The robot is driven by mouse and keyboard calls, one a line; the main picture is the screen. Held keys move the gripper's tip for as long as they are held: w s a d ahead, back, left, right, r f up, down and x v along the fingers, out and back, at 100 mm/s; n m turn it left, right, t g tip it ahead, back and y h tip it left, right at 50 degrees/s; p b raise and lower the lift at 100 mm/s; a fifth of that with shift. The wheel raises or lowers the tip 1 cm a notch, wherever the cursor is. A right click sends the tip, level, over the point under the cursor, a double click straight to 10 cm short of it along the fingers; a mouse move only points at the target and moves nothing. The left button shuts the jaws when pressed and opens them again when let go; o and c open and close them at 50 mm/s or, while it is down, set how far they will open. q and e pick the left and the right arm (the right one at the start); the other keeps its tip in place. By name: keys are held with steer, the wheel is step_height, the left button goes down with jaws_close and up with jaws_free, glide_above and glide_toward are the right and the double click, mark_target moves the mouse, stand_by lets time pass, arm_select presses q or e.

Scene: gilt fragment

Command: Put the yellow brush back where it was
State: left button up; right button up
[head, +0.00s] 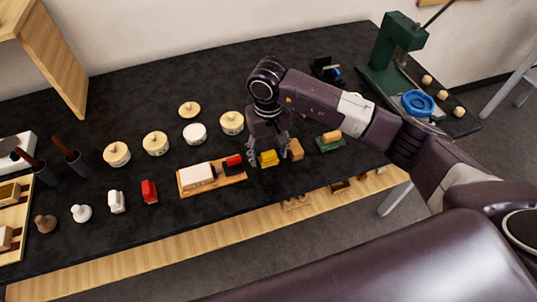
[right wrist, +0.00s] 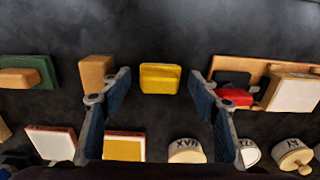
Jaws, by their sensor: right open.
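The yellow brush (head: 268,158) is a small yellow block lying on the dark table, right of a wooden board. My right gripper (head: 268,150) is above it, pointing down, with its fingers open on either side. In the right wrist view the yellow brush (right wrist: 160,78) lies between and a little beyond the open fingertips (right wrist: 160,84). It appears apart from both fingers. Part of it is hidden by the gripper in the head view. My left gripper is not in view.
A tan block (head: 296,149) stands close on the right, and a red piece (head: 233,162) on the wooden board (head: 240,178) close on the left. Labelled round lidded jars (head: 155,143) stand behind. Small red (head: 149,191) and white pieces line the front left.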

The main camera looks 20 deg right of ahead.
mark_target(268, 153)
step_height(268, 153, up, 10)
steer(key=b, duration=0.3)
steer(key=shift+f, duration=0.1)
steer(key=shift+r, duration=0.65)
